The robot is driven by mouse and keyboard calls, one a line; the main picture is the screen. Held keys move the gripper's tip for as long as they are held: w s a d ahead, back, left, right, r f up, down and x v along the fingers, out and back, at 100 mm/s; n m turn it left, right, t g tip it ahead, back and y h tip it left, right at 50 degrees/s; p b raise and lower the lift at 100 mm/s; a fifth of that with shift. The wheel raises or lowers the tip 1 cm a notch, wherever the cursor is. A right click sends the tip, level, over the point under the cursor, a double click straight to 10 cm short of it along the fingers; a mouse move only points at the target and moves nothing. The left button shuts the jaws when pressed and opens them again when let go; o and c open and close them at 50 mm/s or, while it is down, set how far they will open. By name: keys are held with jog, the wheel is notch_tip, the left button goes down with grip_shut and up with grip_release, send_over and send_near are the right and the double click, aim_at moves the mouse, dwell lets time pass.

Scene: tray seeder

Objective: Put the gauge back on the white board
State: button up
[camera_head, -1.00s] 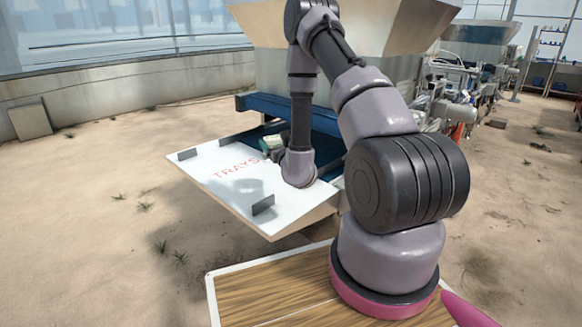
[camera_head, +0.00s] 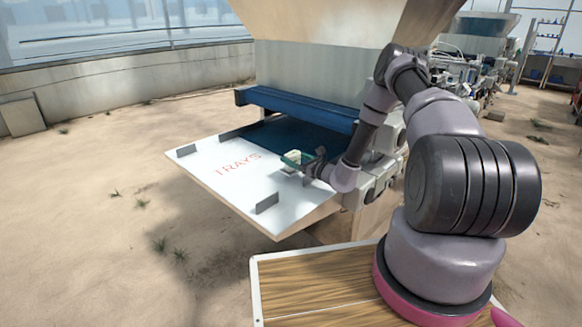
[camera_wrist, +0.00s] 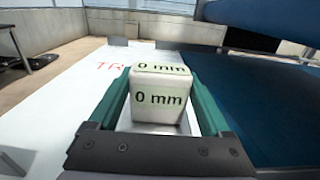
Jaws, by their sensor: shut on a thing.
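The gauge (camera_wrist: 158,98) is a pale block marked "0 mm" on its top and front faces. In the wrist view it sits between the green fingers of my gripper (camera_wrist: 160,112), which is shut on it. In the head view my gripper (camera_head: 298,160) and the small pale gauge (camera_head: 292,157) are over the right part of the white board (camera_head: 225,178), near its edge with the blue bed. The board carries red "TRAYS" lettering. The wrist view also shows the board (camera_wrist: 75,95) on the left. I cannot tell whether the gauge touches the board.
Dark upright tabs stand on the board, one at the front (camera_head: 267,203) and others along the far left side (camera_head: 187,151). A blue bed (camera_head: 285,133) lies right behind the board, under a blue crossbar (camera_head: 300,108) and a large hopper (camera_head: 305,75).

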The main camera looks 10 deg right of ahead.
jog(key=shift+f, duration=1.75)
jog(key=shift+f, duration=0.15)
jog(key=o, duration=1.5)
